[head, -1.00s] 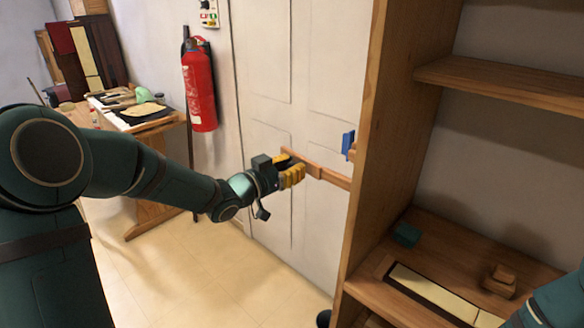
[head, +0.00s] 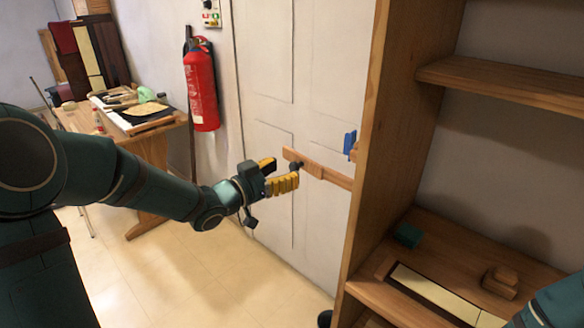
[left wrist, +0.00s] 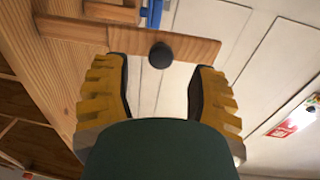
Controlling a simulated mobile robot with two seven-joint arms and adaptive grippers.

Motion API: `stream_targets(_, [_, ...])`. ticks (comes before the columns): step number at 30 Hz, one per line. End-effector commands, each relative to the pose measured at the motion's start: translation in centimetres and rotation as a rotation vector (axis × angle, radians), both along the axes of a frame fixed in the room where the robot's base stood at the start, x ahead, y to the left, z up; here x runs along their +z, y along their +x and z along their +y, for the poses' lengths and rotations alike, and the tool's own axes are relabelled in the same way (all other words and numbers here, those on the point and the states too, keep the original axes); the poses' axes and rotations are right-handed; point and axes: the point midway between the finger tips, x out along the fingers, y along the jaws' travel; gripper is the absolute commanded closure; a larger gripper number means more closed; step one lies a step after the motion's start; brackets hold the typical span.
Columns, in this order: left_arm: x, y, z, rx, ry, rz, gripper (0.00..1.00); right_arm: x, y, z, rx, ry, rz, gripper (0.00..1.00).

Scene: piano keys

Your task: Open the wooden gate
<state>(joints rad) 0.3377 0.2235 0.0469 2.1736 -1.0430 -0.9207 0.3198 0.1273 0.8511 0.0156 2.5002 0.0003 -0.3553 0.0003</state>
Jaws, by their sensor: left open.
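The wooden gate bar (head: 338,178) runs level from the side of a wooden shelf unit across the front of a white panelled door. A wider wooden piece (head: 311,168) with a dark round knob (head: 296,165) forms its free end. My left gripper (head: 286,171) is open, its yellow fingers just in front of the knob. In the left wrist view, the knob (left wrist: 161,55) lies between the spread fingertips and a little beyond them, touched by neither. My right gripper is out of view; only part of my right arm shows at the lower right.
The shelf unit (head: 400,130) stands close on the right, with small blocks on its lower board. A blue piece (head: 349,143) sits above the bar. A red extinguisher (head: 201,90) hangs left of the door. A cluttered table (head: 150,150) stands further left.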

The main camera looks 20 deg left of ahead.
Motion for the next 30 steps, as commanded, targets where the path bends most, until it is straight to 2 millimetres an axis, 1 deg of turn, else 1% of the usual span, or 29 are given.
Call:
stream_targets(1, [0.0,-1.0,0.7,0.005,0.000,0.001,0.42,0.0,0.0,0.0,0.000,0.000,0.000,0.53])
stream_targets(6, [0.0,-4.0,2.4,0.005,0.000,0.000,0.42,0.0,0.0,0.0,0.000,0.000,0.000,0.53])
stream_targets(9, [0.0,-5.4,3.1,0.003,0.001,0.000,0.42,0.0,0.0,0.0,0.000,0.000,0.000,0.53])
stream_targets(12, [0.0,-6.3,3.6,0.003,0.000,0.000,0.42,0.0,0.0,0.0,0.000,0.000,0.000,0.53])
stream_targets(18, [0.0,-7.1,3.9,0.000,-0.001,0.000,0.42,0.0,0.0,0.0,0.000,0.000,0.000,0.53])
stream_targets(30, [0.0,-7.1,3.9,0.000,-0.001,0.000,0.42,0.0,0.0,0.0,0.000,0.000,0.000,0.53])
